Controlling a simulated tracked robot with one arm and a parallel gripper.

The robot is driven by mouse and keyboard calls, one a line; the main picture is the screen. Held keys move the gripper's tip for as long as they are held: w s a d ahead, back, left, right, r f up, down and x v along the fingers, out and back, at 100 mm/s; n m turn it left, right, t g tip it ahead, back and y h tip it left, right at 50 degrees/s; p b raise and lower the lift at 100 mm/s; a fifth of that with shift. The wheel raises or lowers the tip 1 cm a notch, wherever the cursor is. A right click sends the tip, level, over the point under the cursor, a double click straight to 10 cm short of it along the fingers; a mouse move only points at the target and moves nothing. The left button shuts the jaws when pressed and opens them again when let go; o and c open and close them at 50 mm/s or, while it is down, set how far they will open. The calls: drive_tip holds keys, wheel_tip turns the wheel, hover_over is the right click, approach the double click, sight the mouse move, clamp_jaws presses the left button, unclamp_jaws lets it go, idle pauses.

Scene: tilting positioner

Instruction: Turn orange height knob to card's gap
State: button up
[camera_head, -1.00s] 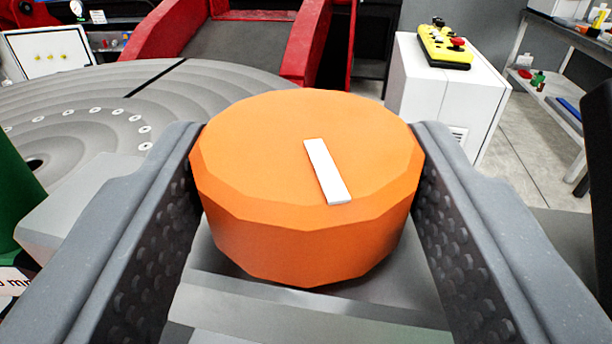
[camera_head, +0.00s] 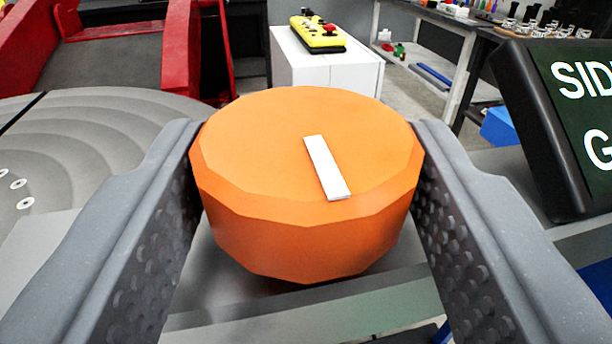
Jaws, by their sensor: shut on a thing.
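The orange knob (camera_head: 290,225) fills the middle of the view, a faceted disc with a white pointer mark (camera_head: 326,168) right of centre on its top. My gripper (camera_head: 307,165) is shut on the knob, one textured grey finger on its left side and one on its right. The knob sits over a grey surface. A dark display (camera_head: 562,130) with white letters, partly cut off, stands at the right; "SID" and "G" show.
The round grey positioner table (camera_head: 95,145) lies at the left, with red frame parts (camera_head: 190,50) behind it. A white cabinet (camera_head: 325,68) carries a yellow control pendant (camera_head: 317,35). A workbench with small items (camera_head: 500,20) stands at the back right.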

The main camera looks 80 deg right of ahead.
drive_tip(key=shift+w+a+g, duration=0.1)
drive_tip(key=shift+w+g, duration=0.05)
drive_tip(key=shift+g, duration=0.15)
idle(0.4)
drive_tip(key=o, duration=0.7)
drive_tip(key=s+a+b, duration=0.1)
drive_tip(key=a+b, duration=0.1)
drive_tip(key=a, duration=1.1)
drive_tip(key=shift+a, duration=0.35)
drive_tip(key=shift+w, duration=0.1)
